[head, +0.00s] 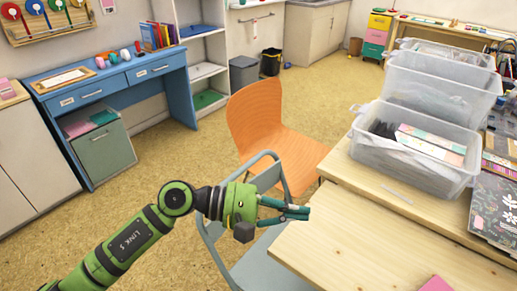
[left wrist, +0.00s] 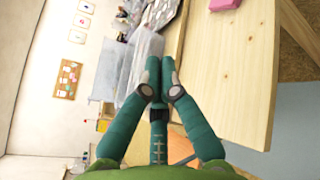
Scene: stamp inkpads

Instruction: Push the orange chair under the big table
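The orange chair (head: 256,112) stands in the middle of the head view, its back towards the left and its seat partly hidden by a grey-blue chair. The big table (head: 345,240) has a light wooden top at the lower right; it also fills the upper right of the left wrist view (left wrist: 235,70). The orange chair's seat edge is close to the table's far left side. My left gripper (head: 303,212) is over the table's left edge, nearer than the orange chair and apart from it. Its fingers (left wrist: 160,66) are together and appear empty. My right gripper is not in view.
The grey-blue chair (head: 212,246) stands beside the table, under my left arm. Clear plastic bins (head: 410,160) and books (head: 500,205) stand on the wooden surface at right. A blue desk (head: 130,76) is at back left. Open floor (head: 150,165) lies between.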

